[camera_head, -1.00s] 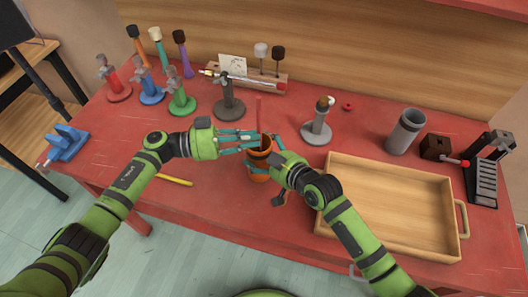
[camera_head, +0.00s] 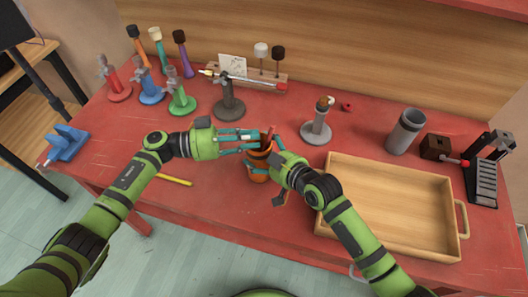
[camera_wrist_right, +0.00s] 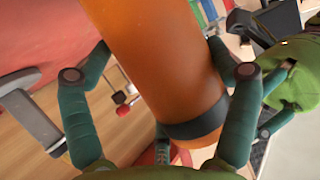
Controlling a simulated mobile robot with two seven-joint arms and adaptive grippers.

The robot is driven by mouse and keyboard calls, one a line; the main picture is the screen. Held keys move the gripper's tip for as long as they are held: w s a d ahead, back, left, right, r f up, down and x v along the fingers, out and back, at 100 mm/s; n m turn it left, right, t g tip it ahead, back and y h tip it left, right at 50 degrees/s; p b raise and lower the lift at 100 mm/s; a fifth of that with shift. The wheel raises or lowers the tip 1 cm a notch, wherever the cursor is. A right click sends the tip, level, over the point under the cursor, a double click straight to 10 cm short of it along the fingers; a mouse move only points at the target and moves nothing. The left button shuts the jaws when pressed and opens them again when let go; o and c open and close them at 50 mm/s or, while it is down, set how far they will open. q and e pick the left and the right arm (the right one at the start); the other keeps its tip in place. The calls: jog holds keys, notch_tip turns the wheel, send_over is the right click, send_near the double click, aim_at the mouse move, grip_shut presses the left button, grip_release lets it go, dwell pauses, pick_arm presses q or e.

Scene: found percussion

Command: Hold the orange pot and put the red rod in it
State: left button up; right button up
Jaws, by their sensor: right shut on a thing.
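The orange pot (camera_head: 258,177) stands upright near the table's front middle. My right gripper (camera_head: 262,158) is shut around it from the right. In the right wrist view the pot (camera_wrist_right: 160,60) fills the middle between my teal fingers, with a dark band around it. The red rod (camera_head: 268,133) shows as a short piece at the pot's mouth, leaning right; its lower part is hidden, apparently inside the pot. My left gripper (camera_head: 255,140) is at the pot's mouth from the left, fingers spread apart and seemingly not clamped on the rod.
A wooden tray (camera_head: 390,205) lies to the right. Behind are a grey stand (camera_head: 317,130), a dark stand (camera_head: 229,105), a grey cylinder (camera_head: 404,132) and a rack (camera_head: 270,84). A yellow stick (camera_head: 175,180) lies at the front left.

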jog(key=shift+f, duration=0.15)
pick_arm(q)
jog(key=o, duration=0.5)
jog(key=shift+o, duration=0.4)
jog(key=shift+s+f, duration=0.1)
jog(key=shift+f, duration=0.15)
jog(key=a, duration=1.2)
jog(key=shift+s+r, duration=0.4)
jog(key=shift+s, duration=0.05)
pick_arm(e)
jog(key=o, duration=1.1)
jog(key=shift+c, duration=0.2)
